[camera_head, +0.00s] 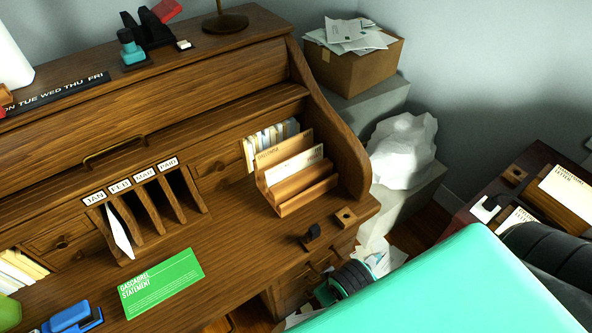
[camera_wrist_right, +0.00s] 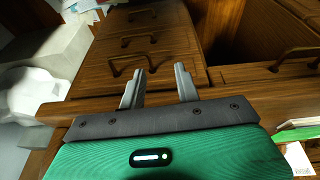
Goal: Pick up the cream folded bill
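A wooden letter rack (camera_head: 308,190) stands at the right of the desk top. A cream-white printed paper (camera_head: 294,165), which looks like the folded bill, stands upright in it. A tan printed piece (camera_head: 284,149) stands behind that paper. My right gripper (camera_wrist_right: 159,88) is open and empty in the right wrist view, its two fingers apart and facing the wooden drawer fronts below the desk top. The rack and paper are not in that wrist view. In the head view my right arm covers the lower right, and its fingers cannot be made out. My left gripper is not in view.
A green statement (camera_head: 161,283) lies flat on the desk. A month sorter (camera_head: 151,215) holds a white envelope (camera_head: 120,232). A small dark stamp-like object (camera_head: 312,234) and a small wooden block (camera_head: 346,216) sit near the desk's right edge. Drawers with handles (camera_wrist_right: 133,64) face my right gripper.

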